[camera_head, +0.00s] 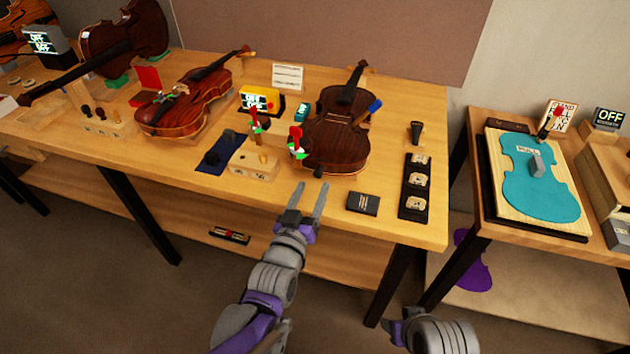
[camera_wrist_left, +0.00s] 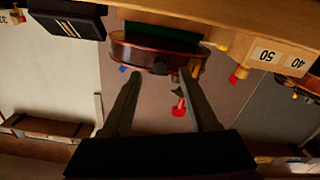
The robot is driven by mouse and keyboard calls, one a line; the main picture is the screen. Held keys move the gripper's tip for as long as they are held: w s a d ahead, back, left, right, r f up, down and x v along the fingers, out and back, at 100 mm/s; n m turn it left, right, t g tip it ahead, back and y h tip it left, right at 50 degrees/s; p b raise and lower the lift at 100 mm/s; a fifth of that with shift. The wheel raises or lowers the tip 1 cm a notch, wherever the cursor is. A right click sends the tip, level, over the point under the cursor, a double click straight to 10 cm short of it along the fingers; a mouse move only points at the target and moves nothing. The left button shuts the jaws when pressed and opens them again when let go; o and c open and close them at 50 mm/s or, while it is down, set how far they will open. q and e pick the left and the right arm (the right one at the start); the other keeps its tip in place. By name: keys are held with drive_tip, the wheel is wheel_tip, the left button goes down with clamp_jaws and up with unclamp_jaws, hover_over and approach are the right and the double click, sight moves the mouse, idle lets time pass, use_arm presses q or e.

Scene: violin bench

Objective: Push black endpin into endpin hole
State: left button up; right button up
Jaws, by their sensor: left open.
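A brown violin (camera_head: 335,140) lies on the bench with its neck pointing away and its rounded end towards me. The black endpin (camera_head: 318,172) is a small dark knob at that near end. It also shows in the left wrist view (camera_wrist_left: 160,68) as a dark knob against the violin's edge (camera_wrist_left: 135,52). My left gripper (camera_head: 307,188) is open, its two fingers pointing at the endpin from the front. In the left wrist view its fingertips (camera_wrist_left: 160,76) lie either side of the endpin, with nothing gripped. I cannot tell how deep the endpin sits; the hole is hidden.
A wooden block (camera_head: 253,163) and a red-green object (camera_head: 297,143) stand close left of the violin's end. A black striped box (camera_head: 362,203) lies to the right, beside a black tray (camera_head: 415,190). My right arm shows partly at the bottom, without visible fingers.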

use_arm(q)
drive_tip(key=v, duration=0.7)
idle(0.7)
drive_tip(key=s+a+g+y+p, duration=0.5)
drive_tip(key=s+a+g+p, duration=0.6)
drive_tip(key=s+a, duration=0.4)
drive_tip(key=shift+s+a+n+g+y, duration=0.3)
drive_tip(key=shift+s+g, duration=0.1)
drive_tip(key=shift+s, duration=0.15)
